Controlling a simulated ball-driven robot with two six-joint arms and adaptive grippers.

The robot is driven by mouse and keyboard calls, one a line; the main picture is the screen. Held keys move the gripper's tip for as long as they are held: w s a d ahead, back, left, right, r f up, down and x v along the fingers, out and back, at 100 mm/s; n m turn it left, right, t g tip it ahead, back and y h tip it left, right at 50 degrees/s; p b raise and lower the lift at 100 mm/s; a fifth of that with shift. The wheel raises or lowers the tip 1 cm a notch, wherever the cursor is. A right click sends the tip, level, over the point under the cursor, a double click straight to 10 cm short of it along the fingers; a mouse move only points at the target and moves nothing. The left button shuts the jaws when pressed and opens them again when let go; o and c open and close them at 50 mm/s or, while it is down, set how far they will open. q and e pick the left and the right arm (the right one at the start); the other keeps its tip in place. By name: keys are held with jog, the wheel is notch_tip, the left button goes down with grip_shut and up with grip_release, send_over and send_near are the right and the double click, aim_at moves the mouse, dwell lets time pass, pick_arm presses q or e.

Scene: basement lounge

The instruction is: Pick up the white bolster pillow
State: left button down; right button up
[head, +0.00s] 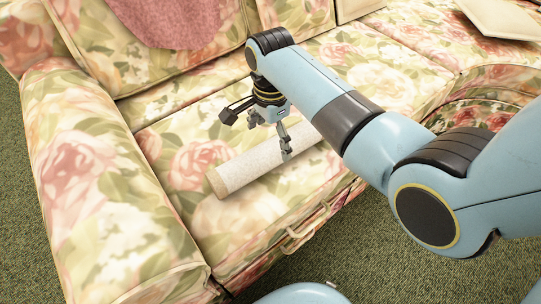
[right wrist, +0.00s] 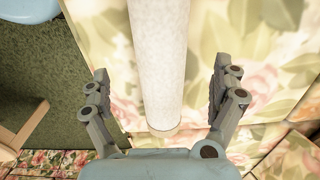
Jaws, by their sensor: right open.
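The white bolster pillow (head: 240,173) lies on the seat of the floral sofa in the head view, a long pale cylinder running from lower left to upper right. My right arm hides part of its far end. My right gripper (head: 268,140) is over the bolster, fingers pointing down, open and empty. In the right wrist view, the bolster (right wrist: 160,65) runs down between the two spread fingers of the gripper (right wrist: 168,90), with a gap on both sides. Its near end shows close to the palm. My left gripper is not in view.
The floral sofa (head: 75,175) has a thick armrest at left and a back behind the seat. A pink cloth (head: 170,22) hangs over the back. A cream cushion (head: 505,18) lies at the far right. Green carpet (head: 375,265) is in front.

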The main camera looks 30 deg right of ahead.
aim_at(270, 146)
jog(key=shift+f, duration=0.45)
jog(key=f+b, duration=0.1)
jog(key=f, duration=0.1)
jog(key=f+b, duration=0.2)
jog(key=shift+a+f, duration=0.2)
jog(key=shift+f, duration=0.35)
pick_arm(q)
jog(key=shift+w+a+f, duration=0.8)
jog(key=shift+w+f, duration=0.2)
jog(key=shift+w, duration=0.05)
pick_arm(e)
jog(key=shift+r, duration=0.1)
jog(key=c, duration=1.5)
